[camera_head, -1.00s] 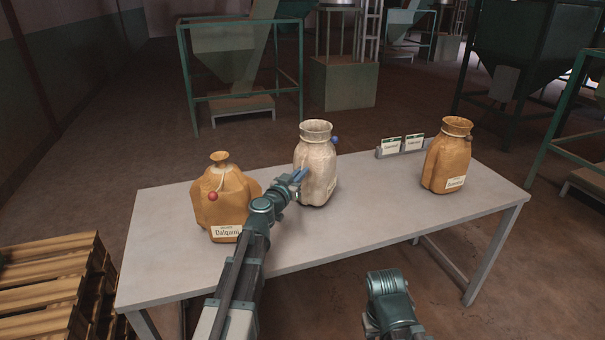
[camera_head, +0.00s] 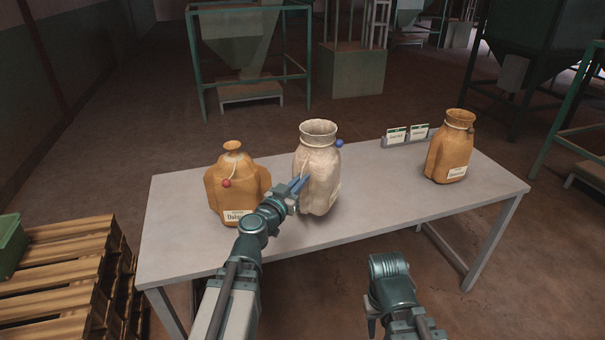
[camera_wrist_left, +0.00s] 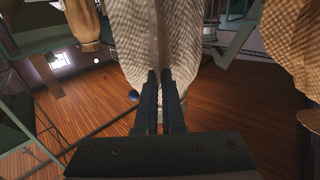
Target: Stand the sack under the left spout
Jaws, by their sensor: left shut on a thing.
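A pale woven sack (camera_head: 318,170) with an open, rolled neck and a blue tag stands upright at the middle of the table. My left gripper (camera_head: 300,185) is shut on its near left side. In the left wrist view the two dark fingers (camera_wrist_left: 160,103) press against the pale cloth (camera_wrist_left: 150,40). I cannot tell for sure whether its base is clear of the table. Green-framed hoppers stand behind; the left one (camera_head: 238,45) has a low stand (camera_head: 251,91) beneath it. Its spout is not clear. My right wrist (camera_head: 388,270) is near the front; its fingers do not show.
A brown tied sack (camera_head: 240,178) with a red tag stands close left of the pale sack. An open brown sack (camera_head: 450,148) stands at the table's (camera_head: 385,215) right end. Label cards (camera_head: 407,133) stand at the back edge. Wooden pallets (camera_head: 65,265) are at left.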

